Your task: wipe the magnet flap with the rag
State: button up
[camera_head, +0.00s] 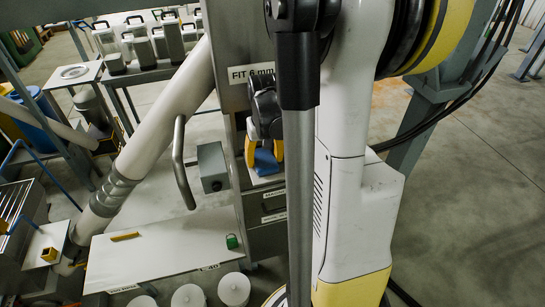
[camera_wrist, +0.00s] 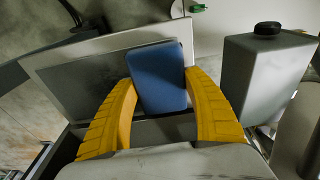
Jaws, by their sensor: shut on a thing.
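My gripper (camera_wrist: 162,105) has yellow fingers shut on a blue rag (camera_wrist: 158,78), a folded pad held between the fingertips in the wrist view. In the head view the gripper (camera_head: 264,153) and the rag (camera_head: 265,163) are in front of the grey cabinet, partly hidden by my arm. A tilted grey panel (camera_wrist: 80,75), which looks like the magnet flap, stands behind the rag in the wrist view. I cannot tell whether the rag touches it. In the head view I cannot make out the flap clearly.
A grey box with a black knob (camera_wrist: 268,75) is close on the right in the wrist view. In the head view, a box (camera_head: 212,167) and curved handle (camera_head: 181,165) are left of the cabinet.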

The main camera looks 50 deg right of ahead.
jog(key=shift+w+a, duration=0.1)
jog(key=shift+a, duration=0.1)
jog(key=shift+r+p, duration=2.2)
jog(key=shift+r, duration=0.85)
jog(key=shift+r+p, duration=1.2)
jog(key=shift+r, duration=0.35)
jog(key=shift+f, duration=0.1)
jog(key=shift+f, duration=0.1)
notch_tip(320, 180, down, 7)
jog(key=b, duration=0.6)
